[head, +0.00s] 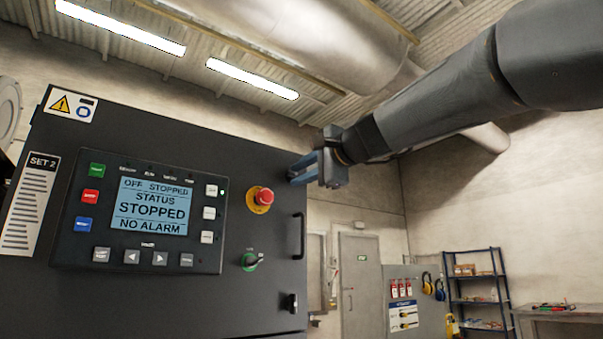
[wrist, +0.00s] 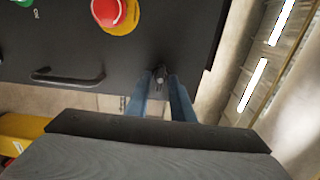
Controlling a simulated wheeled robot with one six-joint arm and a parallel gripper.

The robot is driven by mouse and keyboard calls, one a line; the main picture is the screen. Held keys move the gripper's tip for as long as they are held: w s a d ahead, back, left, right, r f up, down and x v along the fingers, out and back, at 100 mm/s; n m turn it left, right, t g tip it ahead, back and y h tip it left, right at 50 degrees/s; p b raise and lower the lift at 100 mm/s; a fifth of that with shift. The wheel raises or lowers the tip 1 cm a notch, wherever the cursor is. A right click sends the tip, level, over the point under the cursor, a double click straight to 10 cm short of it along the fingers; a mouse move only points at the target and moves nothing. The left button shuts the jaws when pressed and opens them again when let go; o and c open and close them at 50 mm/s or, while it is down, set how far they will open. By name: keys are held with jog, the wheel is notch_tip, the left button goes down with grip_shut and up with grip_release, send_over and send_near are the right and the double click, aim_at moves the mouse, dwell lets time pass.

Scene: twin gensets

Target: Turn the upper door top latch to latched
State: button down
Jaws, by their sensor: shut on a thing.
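The dark grey door panel (head: 255,165) of the SET 2 cabinet fills the left of the head view. In the head view my gripper (head: 300,172) reaches its upper right edge, and its blue fingers hide the top latch there. In the wrist view the small dark top latch (wrist: 161,78) sits between the two blue fingertips of my gripper (wrist: 161,80). The fingers are shut on the latch. Its exact angle is hard to tell. A lower latch (head: 290,303) shows near the door's bottom right.
A red emergency stop (head: 261,197) on a yellow ring, a door handle (head: 299,236) and a green rotary switch (head: 250,261) are close by on the door. A control panel (head: 145,215) reads STOPPED. A shelf rack (head: 475,285) stands far behind right.

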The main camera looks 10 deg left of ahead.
jog(key=c, duration=1.6)
grip_release()
jog(key=shift+o, duration=0.2)
jog(key=b+v, duration=0.3)
jog(key=v, duration=0.4)
jog(key=shift+s+d, duration=0.25)
jog(key=shift+d, duration=0.05)
